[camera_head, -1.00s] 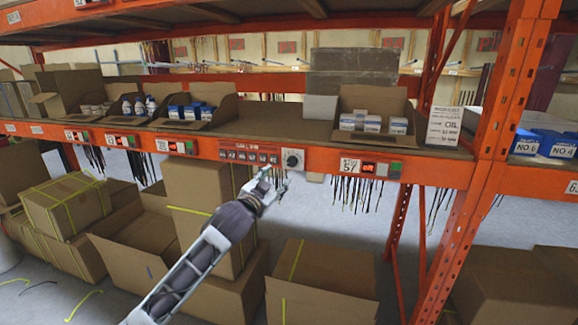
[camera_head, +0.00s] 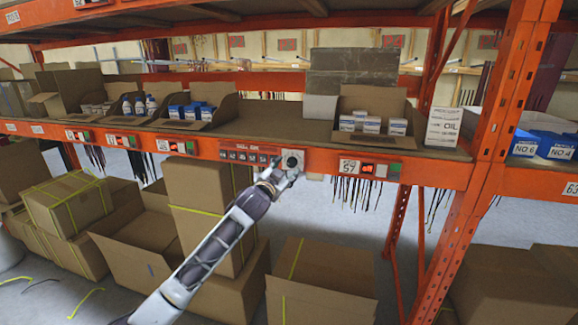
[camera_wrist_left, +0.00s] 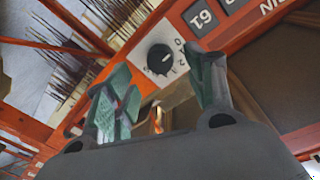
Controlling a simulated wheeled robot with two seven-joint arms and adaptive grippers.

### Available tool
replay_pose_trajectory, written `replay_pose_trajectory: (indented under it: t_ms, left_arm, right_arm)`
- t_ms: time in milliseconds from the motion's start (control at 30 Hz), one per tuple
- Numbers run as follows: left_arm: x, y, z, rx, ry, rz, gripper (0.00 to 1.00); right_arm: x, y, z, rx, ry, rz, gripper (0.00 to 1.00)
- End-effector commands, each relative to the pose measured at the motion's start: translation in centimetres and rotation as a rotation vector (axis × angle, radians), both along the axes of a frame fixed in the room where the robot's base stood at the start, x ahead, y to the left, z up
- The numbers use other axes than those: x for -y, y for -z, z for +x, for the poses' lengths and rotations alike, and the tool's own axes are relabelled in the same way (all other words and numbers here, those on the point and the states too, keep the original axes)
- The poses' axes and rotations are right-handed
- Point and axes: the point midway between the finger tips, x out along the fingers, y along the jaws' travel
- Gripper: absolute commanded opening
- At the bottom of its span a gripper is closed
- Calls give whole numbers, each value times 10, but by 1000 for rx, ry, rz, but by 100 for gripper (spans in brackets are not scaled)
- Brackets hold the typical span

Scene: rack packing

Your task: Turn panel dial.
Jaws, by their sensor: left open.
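The panel dial (camera_head: 292,160) is a dark round knob on a pale square plate, set in the orange shelf beam. It also shows in the left wrist view (camera_wrist_left: 161,58), with numbers around it. My left gripper (camera_head: 283,176) is just below the dial in the head view, close to its plate. In the left wrist view its two greenish fingers (camera_wrist_left: 160,88) are apart with nothing between them, and the dial appears beyond and between the fingertips. I cannot tell whether a finger touches the plate. My right gripper is not in view.
A row of display buttons (camera_head: 250,157) is left of the dial, and a red and green switch module (camera_head: 370,168) is right of it. Open boxes (camera_head: 372,105) stand on the shelf above. Large cartons (camera_head: 320,268) fill the floor below. Dark cables (camera_head: 352,190) hang under the beam.

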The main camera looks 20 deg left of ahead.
Motion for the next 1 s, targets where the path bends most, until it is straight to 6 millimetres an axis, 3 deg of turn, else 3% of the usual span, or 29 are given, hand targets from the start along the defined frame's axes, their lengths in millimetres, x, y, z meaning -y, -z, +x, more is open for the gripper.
replay_pose_trajectory:
  t_ms: [500, 933, 1000]
  left_arm:
    - [3, -1, 36, 1, -1, 1, 55]
    - [4, 0, 40, 0, 0, 1, 55]
    - [4, 0, 40, 0, 0, 1, 48]
  right_arm:
    - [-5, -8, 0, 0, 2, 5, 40]
    - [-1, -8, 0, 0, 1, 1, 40]
    - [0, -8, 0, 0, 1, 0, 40]
